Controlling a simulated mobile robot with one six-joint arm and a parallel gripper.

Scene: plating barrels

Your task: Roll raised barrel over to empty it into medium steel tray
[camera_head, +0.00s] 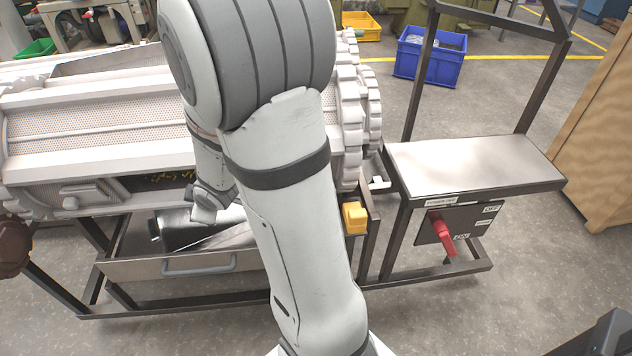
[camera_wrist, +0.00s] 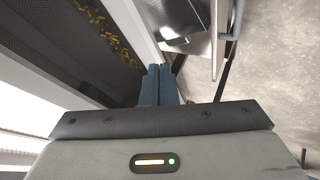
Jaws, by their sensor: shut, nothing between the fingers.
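The white barrel (camera_head: 100,125), with perforated panels, lies level in its frame at the left, a toothed gear (camera_head: 350,125) on its right end. Small yellow pieces (camera_head: 172,177) show in a dark opening low on its near side; such pieces also show in the wrist view (camera_wrist: 108,32). Below is a steel tray (camera_head: 125,270) with a front handle, holding a smaller metal container (camera_head: 185,232). Which one is the medium tray I cannot tell. My gripper (camera_wrist: 160,72) is shut and empty, near the barrel's underside and the metalwork below. My arm hides part of the barrel.
A red rotary switch (camera_head: 442,232) sits on a labelled panel under a bare steel shelf (camera_head: 475,165) at the right. A yellow block (camera_head: 355,217) is on the frame. A blue crate (camera_head: 430,58) and a wooden box (camera_head: 600,140) stand beyond. The front floor is clear.

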